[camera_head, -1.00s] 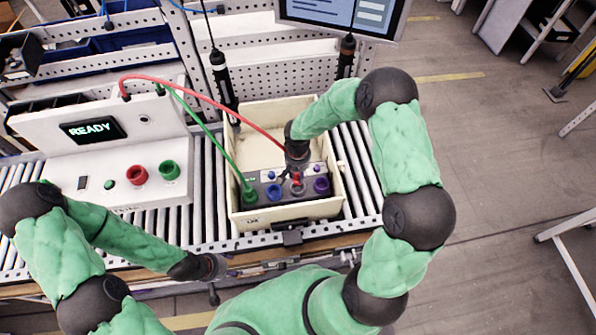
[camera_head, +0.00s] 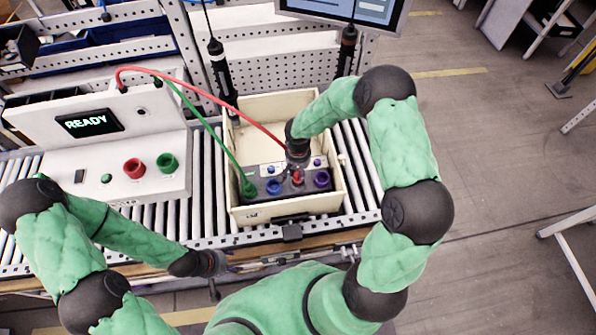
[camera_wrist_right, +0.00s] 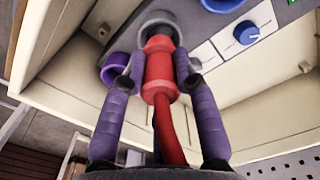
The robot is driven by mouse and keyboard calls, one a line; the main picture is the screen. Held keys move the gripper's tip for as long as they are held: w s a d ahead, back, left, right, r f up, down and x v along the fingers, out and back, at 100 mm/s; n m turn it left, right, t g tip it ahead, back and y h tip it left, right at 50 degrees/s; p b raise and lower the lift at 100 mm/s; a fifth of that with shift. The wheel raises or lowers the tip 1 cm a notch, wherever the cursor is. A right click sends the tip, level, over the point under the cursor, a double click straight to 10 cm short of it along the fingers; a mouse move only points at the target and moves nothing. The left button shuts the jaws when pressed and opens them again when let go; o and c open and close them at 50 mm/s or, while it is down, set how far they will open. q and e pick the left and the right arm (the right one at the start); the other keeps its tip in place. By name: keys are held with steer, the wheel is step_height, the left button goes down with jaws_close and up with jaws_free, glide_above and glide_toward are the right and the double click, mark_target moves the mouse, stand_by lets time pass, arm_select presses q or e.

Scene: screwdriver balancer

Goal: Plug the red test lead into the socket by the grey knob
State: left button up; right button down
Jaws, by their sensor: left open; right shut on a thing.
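My right gripper (camera_head: 297,172) is shut on the red test lead's plug (camera_wrist_right: 158,72), above the panel inside the cream crate (camera_head: 236,207). In the right wrist view, the plug's front end is at the grey socket (camera_wrist_right: 160,22); I cannot tell how deep it sits. A purple socket (camera_wrist_right: 118,66) is beside it, and a blue knob (camera_wrist_right: 246,33) is on the panel. I cannot clearly make out a grey knob. The red cable (camera_head: 205,94) runs to the READY tester (camera_head: 60,173). My left gripper (camera_head: 222,262) is open and empty near the conveyor's front edge.
A green lead (camera_head: 212,139) runs from the tester to the panel's green socket (camera_head: 249,189). A blue socket (camera_head: 273,187) lies between it and the gripper. Two hanging screwdrivers (camera_head: 221,72) (camera_head: 347,50) are behind the crate. Conveyor rollers are bare beside the crate.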

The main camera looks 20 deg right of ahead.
stand_by(0.3)
steer(key=shift+f+b, duration=2.05)
steer(key=shift+b, duration=0.35)
steer(key=c, duration=0.9)
jaws_free()
steer(key=shift+r, duration=0.1)
step_height(320, 180, up, 12)
steer(key=shift+f, duration=0.1)
